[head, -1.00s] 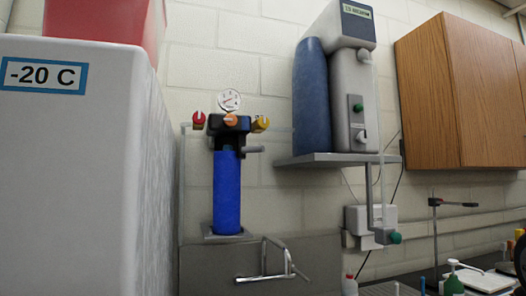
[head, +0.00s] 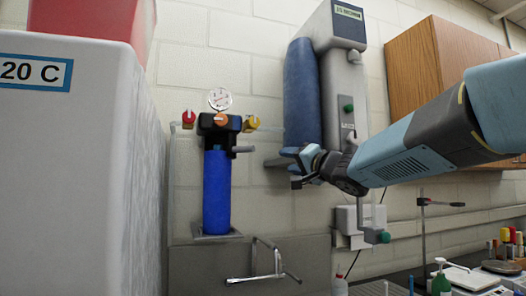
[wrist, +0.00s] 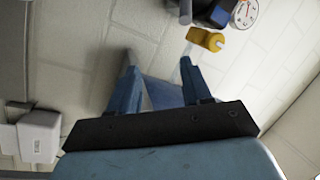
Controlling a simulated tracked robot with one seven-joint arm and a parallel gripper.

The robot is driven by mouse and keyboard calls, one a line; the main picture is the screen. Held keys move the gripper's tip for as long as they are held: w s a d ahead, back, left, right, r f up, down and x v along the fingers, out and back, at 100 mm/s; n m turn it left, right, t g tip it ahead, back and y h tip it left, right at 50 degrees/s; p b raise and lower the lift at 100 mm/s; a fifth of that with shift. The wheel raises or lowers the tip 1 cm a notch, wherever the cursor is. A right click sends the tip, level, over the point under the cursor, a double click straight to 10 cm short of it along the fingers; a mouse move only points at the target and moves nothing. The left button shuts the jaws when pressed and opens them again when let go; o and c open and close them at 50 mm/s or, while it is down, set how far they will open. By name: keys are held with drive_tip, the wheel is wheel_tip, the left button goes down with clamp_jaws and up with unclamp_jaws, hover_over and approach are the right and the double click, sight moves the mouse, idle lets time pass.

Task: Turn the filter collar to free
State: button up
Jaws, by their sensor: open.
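The filter unit has a blue cylinder (head: 217,190) hanging upright below a black head (head: 219,124). I cannot tell which part is the collar. Red (head: 188,119), orange (head: 220,119) and yellow (head: 251,123) knobs sit on the head, with a round gauge (head: 220,98) above. The yellow knob (wrist: 206,40) and gauge (wrist: 245,13) show beyond the right finger.
A white -20 C freezer (head: 75,170) stands close on the left. A grey and blue water unit (head: 345,90) is mounted to the right, behind my arm. A wooden cabinet (head: 410,75) hangs at right.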

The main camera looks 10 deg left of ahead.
sight(245, 150)
drive_tip(key=w+a+r+g+y, duration=0.1)
drive_tip(key=w+a, duration=0.1)
drive_tip(key=a, duration=0.3)
drive_tip(key=w+a+r+g+y, duration=0.1)
drive_tip(key=w+a+r, duration=0.1)
drive_tip(key=a, duration=0.3)
drive_tip(key=w+a+r+n+g+y, duration=0.1)
drive_tip(key=w+a, duration=0.1)
drive_tip(key=a, duration=0.3)
drive_tip(key=shift+w+a+r, duration=0.15)
drive_tip(key=shift+r, duration=0.05)
drive_tip(key=shift+f, duration=0.1)
clamp_jaws()
idle(0.4)
